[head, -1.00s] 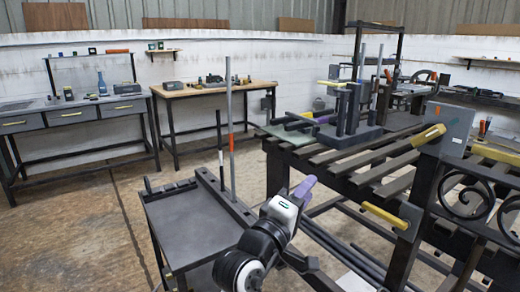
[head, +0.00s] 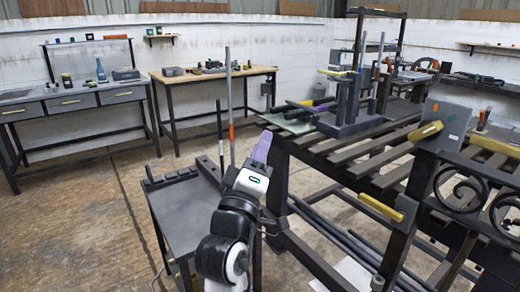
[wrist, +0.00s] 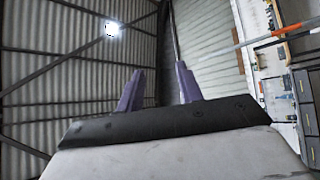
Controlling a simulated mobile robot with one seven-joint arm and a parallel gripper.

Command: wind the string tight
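No string can be made out in either view. My gripper (head: 262,146) points upward in the head view, in front of the slatted bench's left end. In the wrist view its two purple fingers (wrist: 158,88) stand apart with nothing between them. A tall grey rod with an orange band (head: 230,110) and a shorter dark rod (head: 220,135) stand upright left of my gripper.
The slatted bench (head: 350,150) fills the right, with a dark upright fixture (head: 350,105) on it. A dark cart (head: 185,210) stands close left of my arm. A wooden-topped table (head: 210,77) and a drawer bench (head: 70,105) are behind. Floor at the left is clear.

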